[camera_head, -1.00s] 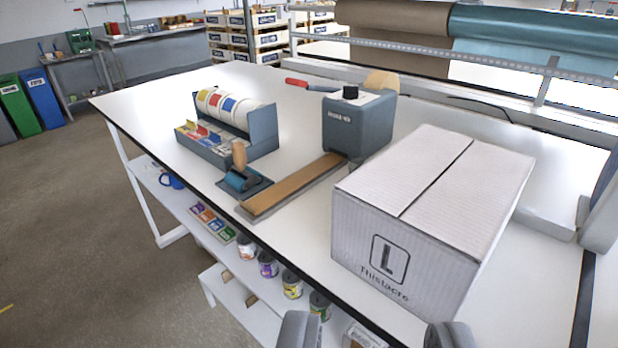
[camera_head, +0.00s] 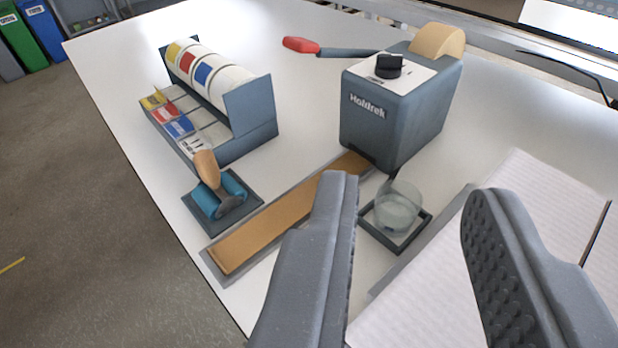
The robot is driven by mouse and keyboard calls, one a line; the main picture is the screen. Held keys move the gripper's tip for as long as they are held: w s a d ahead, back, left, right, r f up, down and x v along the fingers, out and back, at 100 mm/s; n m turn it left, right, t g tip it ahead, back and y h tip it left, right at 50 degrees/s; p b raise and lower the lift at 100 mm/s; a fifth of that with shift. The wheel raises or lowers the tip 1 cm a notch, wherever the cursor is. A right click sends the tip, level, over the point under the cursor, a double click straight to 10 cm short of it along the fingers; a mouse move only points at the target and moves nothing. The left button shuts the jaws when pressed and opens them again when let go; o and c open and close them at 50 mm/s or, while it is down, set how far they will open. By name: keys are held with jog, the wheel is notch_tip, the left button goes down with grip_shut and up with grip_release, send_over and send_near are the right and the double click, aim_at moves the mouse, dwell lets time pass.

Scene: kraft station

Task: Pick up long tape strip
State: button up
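The long tape strip (camera_head: 268,232) is a flat brown band. It runs out of the front of the blue-grey tape dispenser (camera_head: 405,112) along a grey tray toward the table's front edge. My gripper (camera_head: 408,190) is open and empty, its two grey fingers wide apart. The left finger overlaps part of the strip in the picture and hides some of its right side. I cannot tell the height of the fingers over the strip, but nothing lies between them in a grip.
A label dispenser (camera_head: 250,117) stands at the left. A teal roller with a wooden handle (camera_head: 207,168) sits left of the strip. A clear cup (camera_head: 398,207) rests in a small dark tray, and a white box (camera_head: 535,225) lies at the right. The dispenser has a red-handled lever (camera_head: 300,45).

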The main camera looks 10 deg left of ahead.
jog(key=shift+a, duration=0.3)
jog(key=shift+w+r, duration=0.1)
jog(key=n+g+p, duration=1.1)
jog(key=g+p, duration=0.4)
jog(key=p, duration=1.4)
send_over(218, 266)
notch_tip(218, 266, down, 12)
jog(key=r, duration=0.1)
jog(key=f, duration=0.8)
jog(key=shift+w+a+f, duration=0.15)
jog(key=shift+a+f, duration=0.1)
jog(key=shift+f, duration=0.1)
jog(key=shift+d+f+p, duration=0.15)
jog(key=shift+f+p, duration=0.05)
jog(key=shift+f, duration=1.25)
jog(key=shift+d+f+p, duration=0.1)
jog(key=shift+f+p, duration=0.1)
jog(key=shift+f, duration=1.2)
grip_shut()
